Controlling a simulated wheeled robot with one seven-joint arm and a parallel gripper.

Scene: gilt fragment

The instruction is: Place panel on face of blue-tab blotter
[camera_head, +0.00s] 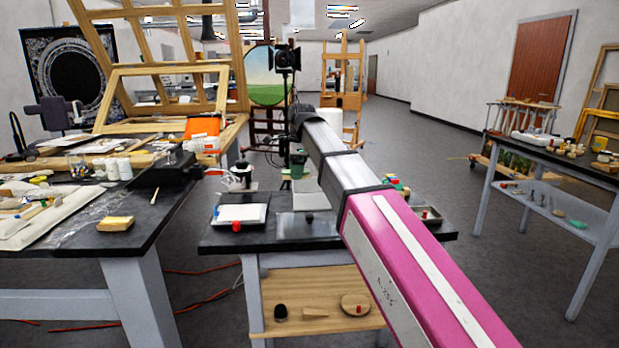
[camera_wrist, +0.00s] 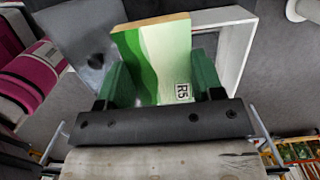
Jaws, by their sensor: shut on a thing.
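The panel (camera_wrist: 170,50), painted green and cream with an R5 label, stands between the green fingers of my gripper (camera_wrist: 160,78) in the wrist view. My gripper is shut on it. In the head view, a white pad (camera_head: 241,212) with a red tab lies on the middle black table. A grey flat plate (camera_head: 292,228) with a dark knob or tab lies right of it; its colour is too dark to tell as blue. It seems to show also in the wrist view (camera_wrist: 70,45), left of the panel. No clearly blue tab is visible.
The middle table (camera_head: 225,240) has a small tray (camera_head: 430,213) at its right, partly behind my arm. A cluttered bench (camera_head: 130,235) stands at left and another table (camera_head: 560,160) at right. A white frame (camera_wrist: 238,60) lies beyond the panel in the wrist view.

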